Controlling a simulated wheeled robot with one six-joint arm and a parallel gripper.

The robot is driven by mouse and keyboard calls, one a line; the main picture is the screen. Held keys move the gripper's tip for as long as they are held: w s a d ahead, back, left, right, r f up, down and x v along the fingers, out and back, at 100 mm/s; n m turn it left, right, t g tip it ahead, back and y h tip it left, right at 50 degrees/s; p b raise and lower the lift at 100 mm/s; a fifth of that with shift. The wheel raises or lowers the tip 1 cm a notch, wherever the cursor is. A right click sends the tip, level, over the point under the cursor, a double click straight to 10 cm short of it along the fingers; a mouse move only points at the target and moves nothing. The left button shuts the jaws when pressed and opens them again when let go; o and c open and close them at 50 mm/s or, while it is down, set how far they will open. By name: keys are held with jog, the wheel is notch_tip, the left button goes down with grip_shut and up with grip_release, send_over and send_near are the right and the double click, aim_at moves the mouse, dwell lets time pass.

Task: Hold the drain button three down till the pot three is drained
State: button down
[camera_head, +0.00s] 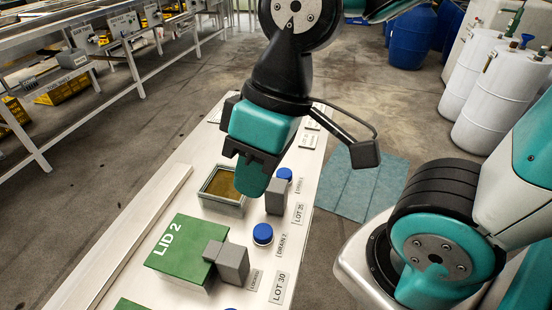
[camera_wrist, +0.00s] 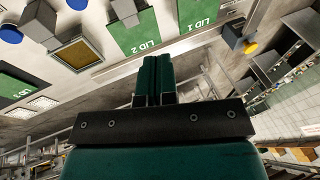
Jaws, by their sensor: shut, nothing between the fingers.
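The blue drain button three (camera_head: 284,174) stands on the pale bench beside a "DRAIN 3" label; in the wrist view it shows at the upper left edge (camera_wrist: 10,35). The open pot three (camera_head: 205,196) is a grey square frame with brownish contents, also seen in the wrist view (camera_wrist: 61,43). How full it is I cannot tell. My gripper (camera_head: 250,188) is shut and empty, its teal fingers pointing down. In the head view it overlaps the pot's right edge, left of the button; it appears apart from the button. In the wrist view the fingers (camera_wrist: 154,82) hold nothing.
A grey block (camera_head: 275,196) stands between pot and button. Nearer are the blue drain two button (camera_head: 262,234), the green LID 2 (camera_head: 186,247) and another grey block (camera_head: 232,264). White drums (camera_head: 494,105) and blue barrels (camera_head: 411,38) stand right. Open floor lies left.

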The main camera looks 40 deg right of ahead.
jog(key=h+b, duration=0.4)
jog(key=b, duration=0.3)
send_over(285, 173)
notch_tip(285, 173, down, 14)
jog(key=shift+n, duration=0.3)
jog(key=shift+f, duration=0.1)
notch_tip(285, 173, down, 14)
jog(key=shift+r+p, duration=0.1)
jog(key=shift+p, duration=0.55)
